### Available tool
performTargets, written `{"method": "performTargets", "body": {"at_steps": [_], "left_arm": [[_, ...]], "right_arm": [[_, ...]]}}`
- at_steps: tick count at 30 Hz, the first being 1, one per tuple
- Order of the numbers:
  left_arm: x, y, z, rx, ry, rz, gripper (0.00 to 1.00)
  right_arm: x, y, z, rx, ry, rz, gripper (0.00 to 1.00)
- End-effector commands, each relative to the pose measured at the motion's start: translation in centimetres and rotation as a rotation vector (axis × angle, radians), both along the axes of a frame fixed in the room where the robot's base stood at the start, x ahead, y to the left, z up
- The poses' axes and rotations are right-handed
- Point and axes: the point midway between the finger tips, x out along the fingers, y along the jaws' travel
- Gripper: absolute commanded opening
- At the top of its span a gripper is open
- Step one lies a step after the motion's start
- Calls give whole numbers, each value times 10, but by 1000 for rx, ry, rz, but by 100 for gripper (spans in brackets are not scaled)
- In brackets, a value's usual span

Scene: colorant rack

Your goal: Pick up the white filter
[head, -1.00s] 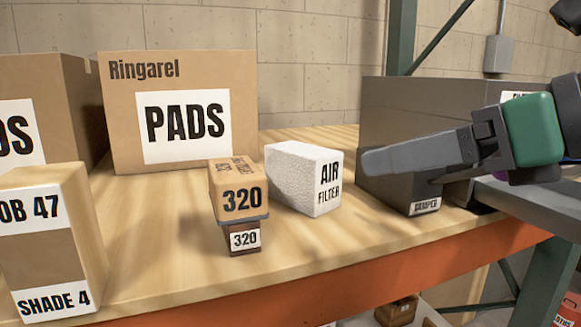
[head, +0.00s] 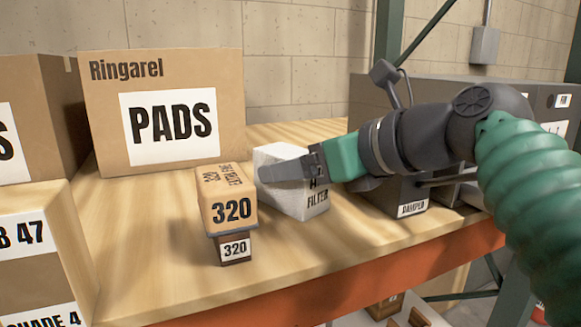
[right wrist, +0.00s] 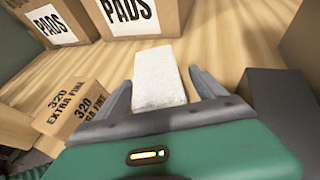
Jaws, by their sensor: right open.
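The white air filter (head: 284,153) is a speckled white block labelled "AIR FILTER". It stands on the wooden shelf in the head view, partly hidden behind my right gripper (head: 280,173). In the right wrist view the filter (right wrist: 158,80) lies between the two spread fingers of my right gripper (right wrist: 162,92). The fingers are open, one on each side of it, with a gap visible on the right side. The filter's lower part is hidden by the gripper body in that view. My left gripper is not in view.
A "320" box (head: 226,200) on a small brown block (head: 234,248) stands just left of the filter. A grey damper bin (head: 395,192) is to its right. A large PADS carton (head: 165,68) stands behind. The shelf's orange front edge (head: 350,265) is near.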

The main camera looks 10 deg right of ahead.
Motion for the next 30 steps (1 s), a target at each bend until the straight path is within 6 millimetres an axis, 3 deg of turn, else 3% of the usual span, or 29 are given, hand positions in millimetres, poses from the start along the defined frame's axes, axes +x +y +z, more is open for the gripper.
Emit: {"method": "performTargets", "body": {"at_steps": [4, 11, 25, 30], "left_arm": [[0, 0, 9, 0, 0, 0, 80], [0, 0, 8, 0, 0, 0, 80], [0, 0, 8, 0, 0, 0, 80], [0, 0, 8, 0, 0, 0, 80]], "right_arm": [[15, 10, -5, 0, 0, 1, 80], [16, 11, -8, 0, -1, 0, 79], [17, 10, -8, 0, 0, 0, 17], [17, 10, -8, 0, 0, 0, 15]]}}
